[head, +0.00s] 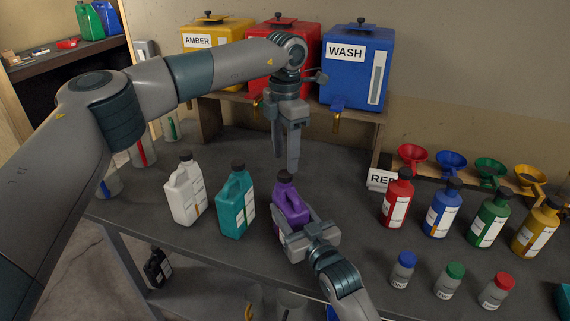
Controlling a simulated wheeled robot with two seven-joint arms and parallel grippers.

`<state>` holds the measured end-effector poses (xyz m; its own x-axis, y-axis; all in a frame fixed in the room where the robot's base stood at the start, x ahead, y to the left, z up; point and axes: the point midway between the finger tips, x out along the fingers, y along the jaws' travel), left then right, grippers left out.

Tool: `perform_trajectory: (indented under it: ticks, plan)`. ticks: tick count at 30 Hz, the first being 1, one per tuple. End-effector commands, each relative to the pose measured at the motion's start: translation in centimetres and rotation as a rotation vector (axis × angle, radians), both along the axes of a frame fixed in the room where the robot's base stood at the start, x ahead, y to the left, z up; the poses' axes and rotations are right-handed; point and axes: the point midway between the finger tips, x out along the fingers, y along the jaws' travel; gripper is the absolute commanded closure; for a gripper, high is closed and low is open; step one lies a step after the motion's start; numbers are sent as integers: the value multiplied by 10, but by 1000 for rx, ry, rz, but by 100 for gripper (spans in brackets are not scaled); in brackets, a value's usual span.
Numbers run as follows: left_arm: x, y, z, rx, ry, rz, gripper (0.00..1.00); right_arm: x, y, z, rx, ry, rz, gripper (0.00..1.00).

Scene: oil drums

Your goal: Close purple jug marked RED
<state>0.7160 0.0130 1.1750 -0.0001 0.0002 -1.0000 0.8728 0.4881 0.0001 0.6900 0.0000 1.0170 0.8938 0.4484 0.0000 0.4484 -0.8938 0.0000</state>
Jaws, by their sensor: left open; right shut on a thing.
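The purple jug (291,206) stands upright on the dark table, with a black cap (284,177) on its neck. A strip of white label shows low on its left side; no writing on it can be read. My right gripper (305,236) is shut on the jug's lower body from the front and hides part of it. My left gripper (291,163) points down just behind and above the jug's cap. It holds nothing; its fingers are seen nearly edge-on. Whether it touches the cap cannot be told.
A teal jug (235,204) and a white jug (185,193) stand left of the purple one. Red (397,201), blue (441,211), green and yellow bottles stand right, with small capped jars (402,270) in front. Tanks marked AMBER and WASH (357,70) stand behind, with taps.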

Motion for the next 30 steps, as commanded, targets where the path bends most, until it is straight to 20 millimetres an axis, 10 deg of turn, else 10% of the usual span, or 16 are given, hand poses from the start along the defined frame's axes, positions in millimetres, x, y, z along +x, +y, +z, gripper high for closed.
perform_trajectory:
  ticks: [12,25,26,30]
  plan:
    - [0,0,65,0,-1,0,52,0,0,0,0,1,0,100]
    - [0,0,75,0,1,-1,52,0,0,0,0,1,0,100]
    - [0,0,74,0,1,-1,52,0,0,0,0,1,0,49]
    - [0,0,74,0,1,-1,52,0,0,0,0,1,0,30]
